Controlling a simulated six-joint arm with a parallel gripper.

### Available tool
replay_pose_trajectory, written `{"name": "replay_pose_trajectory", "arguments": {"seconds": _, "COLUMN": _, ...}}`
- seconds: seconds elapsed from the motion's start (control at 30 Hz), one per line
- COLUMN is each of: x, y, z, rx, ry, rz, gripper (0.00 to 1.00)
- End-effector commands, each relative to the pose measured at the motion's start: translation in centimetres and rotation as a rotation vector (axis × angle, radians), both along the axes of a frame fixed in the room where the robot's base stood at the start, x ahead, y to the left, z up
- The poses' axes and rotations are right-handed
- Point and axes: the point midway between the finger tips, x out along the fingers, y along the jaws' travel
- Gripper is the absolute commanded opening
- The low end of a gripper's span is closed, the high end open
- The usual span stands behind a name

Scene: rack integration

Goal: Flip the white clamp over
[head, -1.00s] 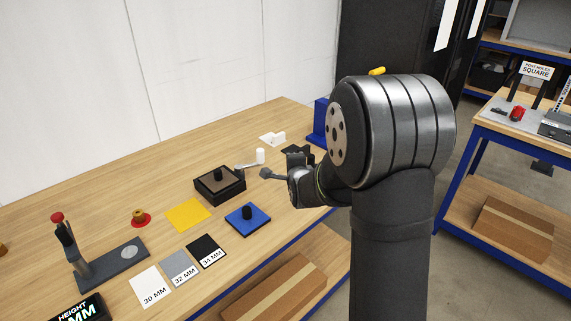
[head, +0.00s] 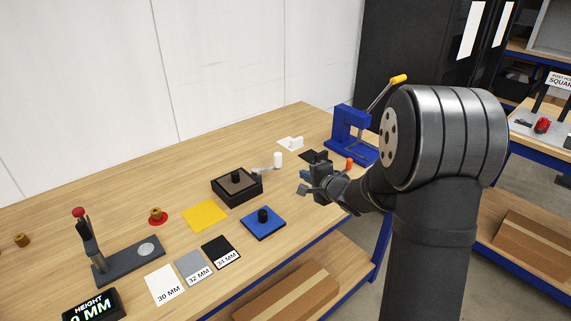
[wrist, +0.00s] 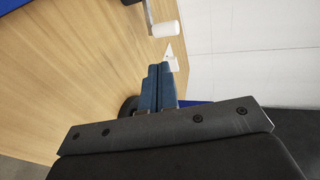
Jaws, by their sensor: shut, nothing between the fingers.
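The white clamp (head: 291,143) is a small white piece lying on the far part of the wooden bench, left of the blue press. Its exact pose is too small to tell. In the wrist view, a small white piece (wrist: 173,63) shows just beyond my fingertips and is probably the clamp. My gripper (head: 305,190) is over the bench, nearer the front edge than the clamp and apart from it. In the wrist view its blue fingers (wrist: 158,78) are together with nothing between them.
A black box (head: 237,190) with a grey lever and white knob (head: 278,160) stands between the yellow mat (head: 205,216) and my gripper. A blue press (head: 350,135) with a yellow-tipped lever is at the back right. A blue plate (head: 263,223) lies in front. Left of the clamp is clear.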

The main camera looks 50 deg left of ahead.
Motion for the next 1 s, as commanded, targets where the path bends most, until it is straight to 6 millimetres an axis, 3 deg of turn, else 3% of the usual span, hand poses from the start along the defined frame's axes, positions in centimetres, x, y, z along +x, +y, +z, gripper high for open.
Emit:
{"name": "replay_pose_trajectory", "arguments": {"seconds": 0.4, "x": 1.1, "y": 8.1, "z": -2.7, "rx": -0.001, "ry": 0.000, "rz": 0.002, "gripper": 0.00}}
{"name": "replay_pose_trajectory", "arguments": {"seconds": 0.53, "x": 1.4, "y": 10.2, "z": -2.6, "rx": 0.001, "ry": -0.002, "rz": 0.002, "gripper": 0.00}}
{"name": "replay_pose_trajectory", "arguments": {"seconds": 0.7, "x": 1.7, "y": 11.6, "z": -2.6, "rx": 0.001, "ry": -0.001, "rz": -0.001, "gripper": 0.00}}
{"name": "replay_pose_trajectory", "arguments": {"seconds": 1.0, "x": 1.8, "y": 11.9, "z": -2.5, "rx": 0.000, "ry": 0.000, "rz": -0.001, "gripper": 0.00}}
